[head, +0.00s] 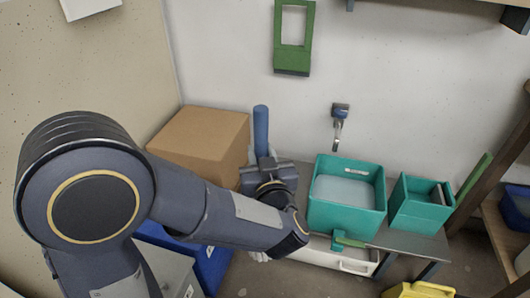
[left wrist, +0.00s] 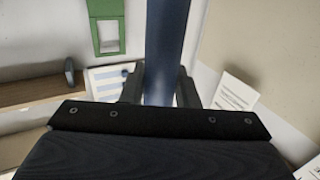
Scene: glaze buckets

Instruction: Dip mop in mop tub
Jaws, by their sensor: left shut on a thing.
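The mop's blue handle (head: 261,128) stands nearly upright in the head view. My left gripper (head: 266,172) is shut on it; in the left wrist view the handle (left wrist: 166,45) runs up between the two fingers (left wrist: 160,90). A bit of white at the mop's lower end (head: 259,256) shows below my arm; the rest is hidden. A larger teal tub (head: 347,223) holding pale grey liquid stands right of the gripper, apart from the mop. A smaller teal tub (head: 419,216) stands to its right. My right gripper is not in view.
A cardboard box (head: 200,135) stands behind my left arm, with a blue bin (head: 212,262) below. A wooden rack (head: 495,165) stands at right.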

